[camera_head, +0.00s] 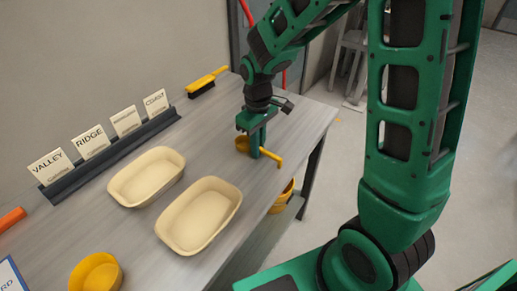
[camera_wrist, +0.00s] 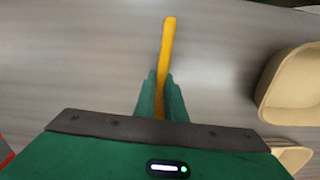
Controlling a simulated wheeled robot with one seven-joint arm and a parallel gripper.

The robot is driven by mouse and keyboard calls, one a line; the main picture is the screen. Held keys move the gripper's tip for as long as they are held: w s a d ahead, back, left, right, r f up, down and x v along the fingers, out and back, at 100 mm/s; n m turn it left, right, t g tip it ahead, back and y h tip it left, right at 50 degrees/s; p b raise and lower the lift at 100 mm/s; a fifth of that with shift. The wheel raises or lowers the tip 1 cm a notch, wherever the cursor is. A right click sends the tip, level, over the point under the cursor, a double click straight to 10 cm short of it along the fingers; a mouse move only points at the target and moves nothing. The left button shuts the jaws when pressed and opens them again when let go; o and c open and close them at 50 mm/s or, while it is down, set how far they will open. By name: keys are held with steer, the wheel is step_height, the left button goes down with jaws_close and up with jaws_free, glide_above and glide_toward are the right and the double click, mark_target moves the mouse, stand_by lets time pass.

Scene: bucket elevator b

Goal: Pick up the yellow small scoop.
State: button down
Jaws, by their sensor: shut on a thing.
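The yellow small scoop (camera_head: 242,144) is at the right end of the grey table in the head view, with its round cup behind my gripper and its handle sticking out to the right. My green gripper (camera_head: 256,151) points down and is shut on the scoop. In the wrist view the yellow handle (camera_wrist: 167,50) runs up from between the two green fingers (camera_wrist: 160,103). The cup is hidden in the wrist view. I cannot tell whether the scoop touches the table.
Two cream trays (camera_head: 238,210) (camera_head: 112,187) lie on the table (camera_head: 175,230). A yellow round container (camera_head: 95,272) is at the front. A card rack (camera_head: 110,153) and a yellow brush (camera_head: 207,82) are along the back. An orange-yellow bucket (camera_head: 285,193) is below the table's right edge.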

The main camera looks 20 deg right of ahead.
steer(key=shift+r, duration=0.45)
steer(key=r, duration=0.2)
steer(key=a+r, duration=0.1)
steer(key=shift+s+r, duration=0.1)
steer(key=shift+r, duration=0.3)
steer(key=s+a+r, duration=0.2)
steer(key=a+r, duration=0.4)
steer(key=a, duration=0.4)
steer(key=shift+s+a+r, duration=0.15)
steer(key=shift+s, duration=0.25)
